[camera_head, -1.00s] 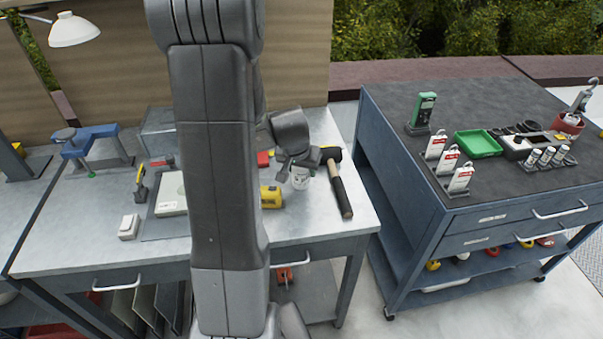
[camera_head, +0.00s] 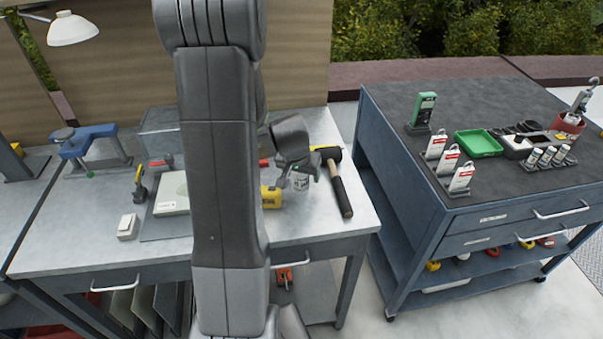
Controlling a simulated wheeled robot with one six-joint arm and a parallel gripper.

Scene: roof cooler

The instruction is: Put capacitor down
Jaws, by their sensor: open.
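A small silver cylinder with printing, which looks like the capacitor (camera_head: 301,183), is on the metal workbench (camera_head: 325,226), right of the yellow tape measure. It appears upright, and its top is partly covered by my gripper (camera_head: 294,178). My gripper is open and points down right at the capacitor. The fingers are small and partly hidden, so I cannot tell whether they touch it. My arm's large upright link hides the middle of the bench.
A hammer (camera_head: 340,187) lies just right of the capacitor, and a yellow tape measure (camera_head: 271,197) just left. A blue vise (camera_head: 90,143) stands at the bench's left. A cart (camera_head: 440,226) at right bears a green tray (camera_head: 478,143) and several silver cylinders (camera_head: 547,156).

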